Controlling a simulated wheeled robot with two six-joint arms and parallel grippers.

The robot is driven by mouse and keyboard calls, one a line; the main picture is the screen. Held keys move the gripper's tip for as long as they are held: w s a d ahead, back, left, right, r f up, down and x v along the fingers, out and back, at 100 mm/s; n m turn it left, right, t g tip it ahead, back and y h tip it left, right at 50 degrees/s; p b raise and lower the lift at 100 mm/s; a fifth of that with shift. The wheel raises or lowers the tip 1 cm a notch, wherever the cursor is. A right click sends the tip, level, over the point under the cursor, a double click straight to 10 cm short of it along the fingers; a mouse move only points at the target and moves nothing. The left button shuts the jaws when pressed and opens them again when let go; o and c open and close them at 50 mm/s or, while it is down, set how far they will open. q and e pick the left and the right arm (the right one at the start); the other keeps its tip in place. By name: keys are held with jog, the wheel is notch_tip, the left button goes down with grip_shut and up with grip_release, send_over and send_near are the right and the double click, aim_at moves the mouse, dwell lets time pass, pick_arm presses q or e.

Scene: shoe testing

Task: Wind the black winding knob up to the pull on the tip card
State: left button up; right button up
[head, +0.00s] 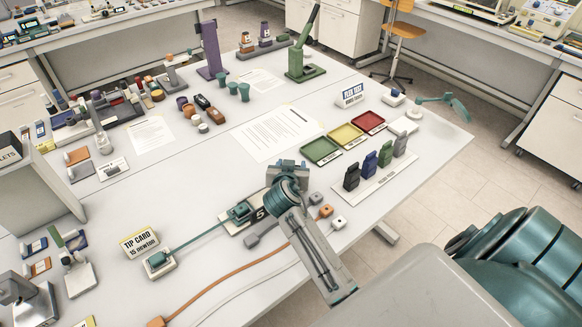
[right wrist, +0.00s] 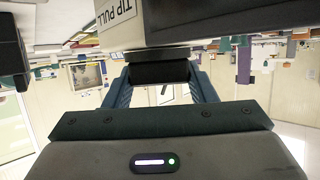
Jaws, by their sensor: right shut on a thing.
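The yellow-topped tip card (head: 140,242) stands at the lower left of the table in the head view, with TIP CARD and a smaller line that seems to start with 15. The tip pull device (head: 228,222) is beside my right wrist, partly hidden; a dark plate on it shows a 5. A teal strap runs from it to a small pale block (head: 160,264) near the card. In the right wrist view, my right gripper (right wrist: 162,84) is shut on the black winding knob (right wrist: 160,72), under the device body labelled TIP PULL (right wrist: 116,14). My left gripper is out of view.
Red, yellow and green trays (head: 346,136) and several coloured upright blocks (head: 385,155) stand right of the wrist. An orange cable (head: 230,283) crosses the front.

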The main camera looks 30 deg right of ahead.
jog(key=o, duration=1)
jog(key=shift+a, duration=0.1)
jog(key=p+v, duration=0.3)
jog(key=v, duration=0.7)
jog(key=shift+s+a+r, duration=0.15)
jog(key=shift+s+r, duration=0.05)
jog(key=shift+s, duration=0.05)
